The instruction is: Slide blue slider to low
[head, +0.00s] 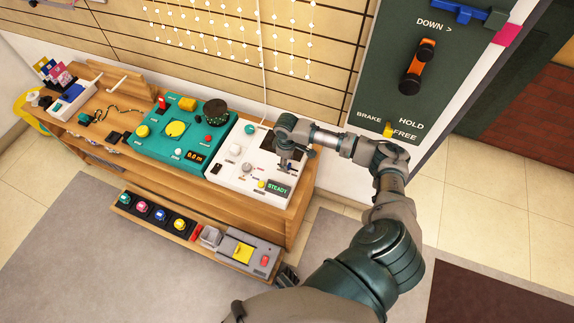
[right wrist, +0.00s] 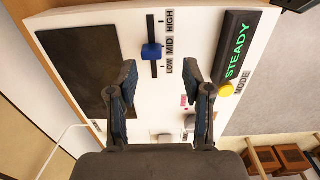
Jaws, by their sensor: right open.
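The blue slider (right wrist: 151,52) sits on a dark vertical track marked LOW, MID and HIGH on a white panel (head: 228,176). Its knob is beside the MID label, toward the LOW side. My right gripper (right wrist: 165,75) is open and points at the panel, its two fingertips on either side of the track's lower end. The slider lies just beyond the fingertips and between their lines; I see no contact. In the head view my right gripper (head: 286,166) hangs over the white panel and hides the slider. I cannot make out my left gripper.
A green STEADY display (right wrist: 235,50) and yellow MODE button (right wrist: 226,89) lie right of the track. A dark screen (right wrist: 90,60) is left of it. A teal panel (head: 150,140) adjoins on the wooden bench (head: 255,208). A dark green lever board (head: 375,75) stands right.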

